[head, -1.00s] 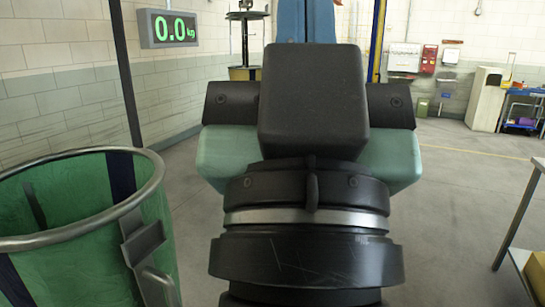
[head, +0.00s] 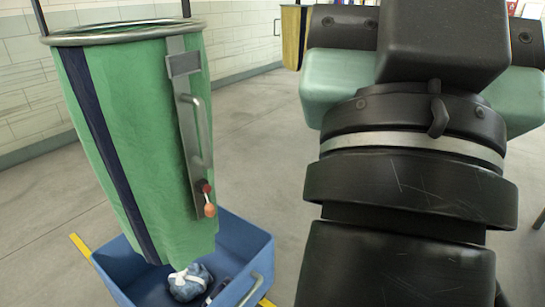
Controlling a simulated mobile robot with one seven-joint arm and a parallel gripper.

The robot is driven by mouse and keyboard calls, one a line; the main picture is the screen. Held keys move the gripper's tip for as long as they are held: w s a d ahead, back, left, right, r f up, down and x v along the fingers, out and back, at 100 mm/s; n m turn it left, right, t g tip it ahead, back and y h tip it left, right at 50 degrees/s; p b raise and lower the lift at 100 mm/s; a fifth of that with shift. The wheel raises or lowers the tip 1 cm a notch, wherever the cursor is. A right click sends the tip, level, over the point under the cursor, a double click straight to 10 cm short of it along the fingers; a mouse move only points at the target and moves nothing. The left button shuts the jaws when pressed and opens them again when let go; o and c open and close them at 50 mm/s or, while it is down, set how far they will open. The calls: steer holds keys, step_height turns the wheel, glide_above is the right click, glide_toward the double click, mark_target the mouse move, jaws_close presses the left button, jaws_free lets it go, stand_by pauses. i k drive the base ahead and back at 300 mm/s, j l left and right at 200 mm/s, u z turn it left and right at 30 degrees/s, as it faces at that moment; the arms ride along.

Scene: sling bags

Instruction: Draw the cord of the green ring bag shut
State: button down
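The green ring bag (head: 130,120) hangs at the left in the head view from a grey metal ring (head: 120,32). It has a dark blue stripe and a metal strip with a handle (head: 197,120) down its side. A red bead and an orange bead (head: 209,210) sit at the strip's lower end, with a short bit of cord. The bag's lower edge is over a blue crate (head: 245,250); its mouth is hidden. My gripper (head: 425,60), black with teal sides, is seen from behind at the right, apart from the bag. Its fingertips are hidden.
A blue bundle with a white tie (head: 190,282) lies in the crate under the bag. A yellow floor line (head: 80,244) runs by the crate. Bare grey floor (head: 265,150) lies between the bag and my arm. Another yellow bag (head: 291,38) is farther back.

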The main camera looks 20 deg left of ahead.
mark_target(209, 209)
steer(key=i+j+u, duration=0.55)
steer(key=i+j, duration=0.2)
